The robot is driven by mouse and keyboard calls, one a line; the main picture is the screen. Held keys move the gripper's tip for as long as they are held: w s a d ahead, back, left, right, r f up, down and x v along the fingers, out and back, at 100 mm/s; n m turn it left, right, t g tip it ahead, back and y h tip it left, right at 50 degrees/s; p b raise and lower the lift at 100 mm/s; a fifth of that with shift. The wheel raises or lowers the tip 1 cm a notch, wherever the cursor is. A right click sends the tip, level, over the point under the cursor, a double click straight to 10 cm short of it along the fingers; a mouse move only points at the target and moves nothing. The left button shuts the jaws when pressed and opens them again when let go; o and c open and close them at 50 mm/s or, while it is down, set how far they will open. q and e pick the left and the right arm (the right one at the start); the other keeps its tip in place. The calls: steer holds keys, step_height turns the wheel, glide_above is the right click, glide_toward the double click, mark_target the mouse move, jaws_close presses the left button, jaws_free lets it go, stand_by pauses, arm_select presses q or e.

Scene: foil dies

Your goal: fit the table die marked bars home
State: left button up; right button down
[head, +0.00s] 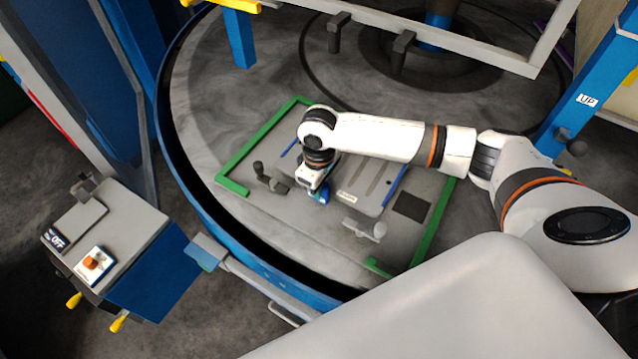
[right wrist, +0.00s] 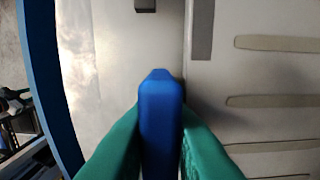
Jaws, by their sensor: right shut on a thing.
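My right gripper (head: 322,191) is low over the near left part of a grey slotted plate (head: 372,186) on the round table. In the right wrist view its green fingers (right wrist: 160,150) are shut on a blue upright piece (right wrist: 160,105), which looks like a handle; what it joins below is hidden. The plate's edge and several long slots show to the right of the blue piece (right wrist: 250,75). A small pale label (head: 347,197) sits on the plate, too small to read. No bars mark can be made out for certain. My left gripper is not in view.
Green corner rails (head: 232,186) frame the plate area. A black lever clamp (head: 268,178) stands left of the plate, a grey one (head: 366,230) in front. A dark square (head: 410,206) lies at right. A control box (head: 115,235) stands outside the blue table rim.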

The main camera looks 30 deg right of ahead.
steer(key=shift+f+b, duration=0.3)
steer(key=shift+f, duration=1.25)
steer(key=c, duration=1.3)
jaws_free()
steer(key=shift+s+f, duration=0.1)
steer(key=shift+s, duration=0.05)
steer(key=shift+r, duration=0.4)
step_height(320, 180, up, 11)
steer(key=b, duration=0.3)
steer(key=shift+f+b, duration=0.2)
steer(key=shift+b, duration=0.1)
steer(key=shift+r, duration=0.45)
steer(key=shift+a+f, duration=0.1)
